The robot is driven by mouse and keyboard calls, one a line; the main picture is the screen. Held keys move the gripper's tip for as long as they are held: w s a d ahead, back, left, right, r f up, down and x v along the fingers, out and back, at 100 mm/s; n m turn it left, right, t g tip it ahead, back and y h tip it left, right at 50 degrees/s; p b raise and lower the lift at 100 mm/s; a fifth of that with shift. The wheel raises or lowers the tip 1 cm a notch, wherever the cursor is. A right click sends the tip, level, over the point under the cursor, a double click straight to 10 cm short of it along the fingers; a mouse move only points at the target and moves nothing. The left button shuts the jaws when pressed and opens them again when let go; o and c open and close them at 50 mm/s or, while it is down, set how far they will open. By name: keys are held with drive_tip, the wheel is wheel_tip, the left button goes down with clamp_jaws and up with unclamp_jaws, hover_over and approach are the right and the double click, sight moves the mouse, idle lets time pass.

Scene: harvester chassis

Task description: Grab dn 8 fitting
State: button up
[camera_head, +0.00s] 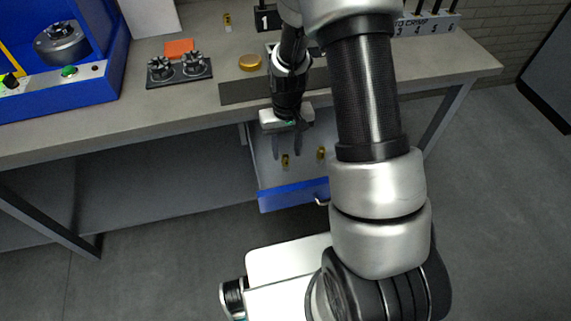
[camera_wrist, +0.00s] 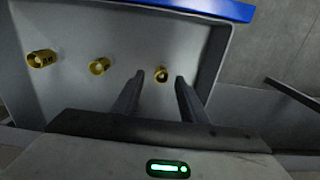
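An open drawer (camera_head: 290,197) with a blue front hangs below the table and holds small brass fittings. In the wrist view three fittings lie on its floor: one at the left (camera_wrist: 41,59) with dark lettering, one in the middle (camera_wrist: 99,66), and one at the right (camera_wrist: 162,74). The lettering is too small to read, so I cannot tell which is the dn 8 fitting. My gripper (camera_head: 288,147) is open and empty, pointing down into the drawer. In the wrist view the right fitting appears between its fingertips; whether they reach its height is unclear.
The grey table (camera_head: 190,112) stands above and behind the drawer. On it are a blue machine (camera_head: 85,85), a black holder with two dark knobbed parts (camera_head: 180,73), an orange piece (camera_head: 179,48) and a round brass part (camera_head: 250,62). The drawer walls border my gripper closely.

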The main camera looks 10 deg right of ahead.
sight(286, 163)
drive_tip(key=f, duration=0.5)
drive_tip(key=shift+a+f+b, duration=0.1)
drive_tip(key=shift+a+b, duration=0.1)
drive_tip(key=shift+b, duration=0.15)
clamp_jaws()
